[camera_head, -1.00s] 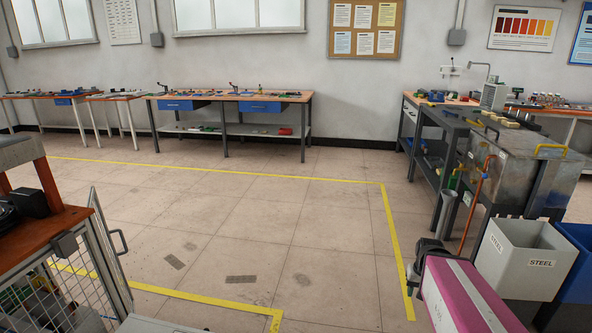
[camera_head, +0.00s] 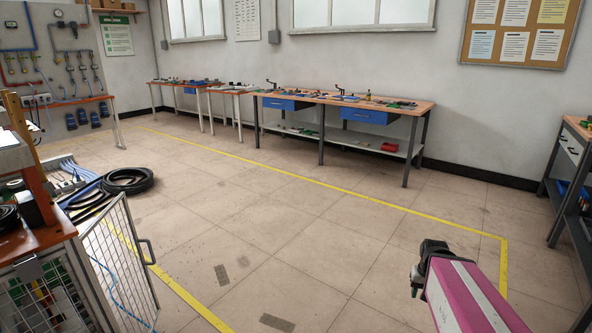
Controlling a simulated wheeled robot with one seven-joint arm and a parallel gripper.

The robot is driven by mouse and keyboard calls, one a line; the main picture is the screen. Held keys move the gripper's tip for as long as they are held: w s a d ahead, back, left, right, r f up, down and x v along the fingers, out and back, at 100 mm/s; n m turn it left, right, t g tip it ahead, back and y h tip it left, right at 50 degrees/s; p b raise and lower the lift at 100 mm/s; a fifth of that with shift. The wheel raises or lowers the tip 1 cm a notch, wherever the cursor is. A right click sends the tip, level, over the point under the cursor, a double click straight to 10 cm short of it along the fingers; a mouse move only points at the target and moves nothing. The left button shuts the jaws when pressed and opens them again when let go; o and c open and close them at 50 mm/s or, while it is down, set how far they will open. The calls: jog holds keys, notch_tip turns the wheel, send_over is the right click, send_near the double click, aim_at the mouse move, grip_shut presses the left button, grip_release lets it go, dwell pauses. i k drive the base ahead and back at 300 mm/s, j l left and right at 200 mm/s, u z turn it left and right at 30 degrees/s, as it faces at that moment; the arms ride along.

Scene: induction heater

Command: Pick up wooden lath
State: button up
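I cannot make out a wooden lath for certain. A narrow light-wood strip (camera_head: 17,115) stands tilted at the left edge, beside the workbench there; I cannot tell whether it is the lath or part of the bench. My gripper (camera_head: 416,281) is at the lower right, at the end of my pink arm, over open floor. It is far from the strip and from all benches. Its fingers are small and dark, and whether they are open or shut does not show.
A wire-mesh cage door (camera_head: 118,262) stands out from the near left bench. Black coiled hose (camera_head: 128,181) lies on the floor behind it. A long workbench (camera_head: 345,99) lines the back wall. A dark shelf unit (camera_head: 572,190) stands right. The middle floor is clear.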

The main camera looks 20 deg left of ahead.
aim_at(12, 98)
jog(key=i+j+u, duration=0.15)
jog(key=i+u, duration=0.55)
jog(key=u, duration=0.2)
jog(key=i+u, duration=0.45)
jog(key=i+l+u, duration=0.2)
jog(key=u, duration=0.25)
jog(key=i+j+u, duration=0.1)
jog(key=i+u, duration=0.15)
jog(key=u, duration=0.15)
jog(key=i+u, duration=0.2)
jog(key=u, duration=0.15)
jog(key=i+u, duration=0.25)
jog(key=u, duration=0.15)
jog(key=i+l+u, duration=0.15)
jog(key=u, duration=0.25)
jog(key=i+l, duration=0.05)
